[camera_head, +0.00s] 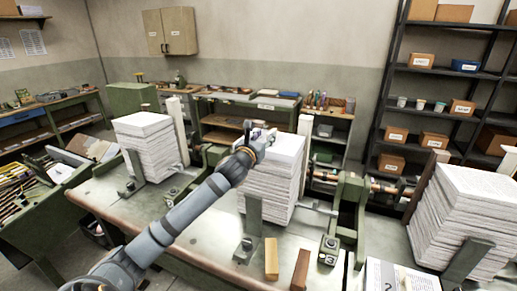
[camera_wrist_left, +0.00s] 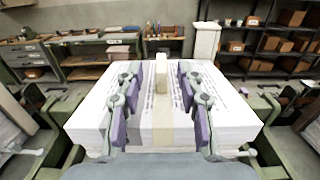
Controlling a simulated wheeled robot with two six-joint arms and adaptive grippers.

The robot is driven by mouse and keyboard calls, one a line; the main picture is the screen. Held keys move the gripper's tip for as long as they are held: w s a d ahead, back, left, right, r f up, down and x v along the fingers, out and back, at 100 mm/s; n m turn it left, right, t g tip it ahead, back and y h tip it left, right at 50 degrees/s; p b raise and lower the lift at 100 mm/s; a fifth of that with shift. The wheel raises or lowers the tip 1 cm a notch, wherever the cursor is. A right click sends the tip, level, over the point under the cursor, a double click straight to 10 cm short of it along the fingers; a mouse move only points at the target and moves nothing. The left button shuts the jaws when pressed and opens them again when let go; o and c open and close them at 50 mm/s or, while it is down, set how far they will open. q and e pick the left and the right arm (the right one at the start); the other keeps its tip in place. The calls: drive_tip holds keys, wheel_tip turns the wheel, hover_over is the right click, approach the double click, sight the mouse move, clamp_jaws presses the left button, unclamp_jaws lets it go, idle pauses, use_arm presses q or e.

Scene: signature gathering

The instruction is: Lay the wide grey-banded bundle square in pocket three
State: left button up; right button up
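My left gripper (camera_head: 262,136) is over the top of the middle paper stack (camera_head: 268,188) in the head view. In the left wrist view its two purple-padded fingers (camera_wrist_left: 160,105) are apart, with printed paper and a pale greyish-beige band (camera_wrist_left: 163,128) between them. The paper (camera_wrist_left: 228,120) extends past both fingers, so they do not appear closed on its sides. Whether the pads touch the top cannot be told. A small block by the middle stack bears a label (camera_head: 328,260) that looks like a 3. The right gripper is not in view.
A left paper stack (camera_head: 146,150) and a right stack (camera_head: 470,215) stand in green holders on the bench. A tan block (camera_head: 271,259) and a brown block (camera_head: 300,269) stand at the front edge. A printed sheet (camera_head: 385,277) lies at lower right.

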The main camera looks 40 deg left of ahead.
use_arm(q)
drive_tip(key=p+v, duration=0.6)
drive_tip(key=v, duration=0.1)
drive_tip(key=shift+s, duration=0.2)
drive_tip(key=shift+d, duration=0.1)
drive_tip(key=shift+s, duration=0.1)
idle(0.3)
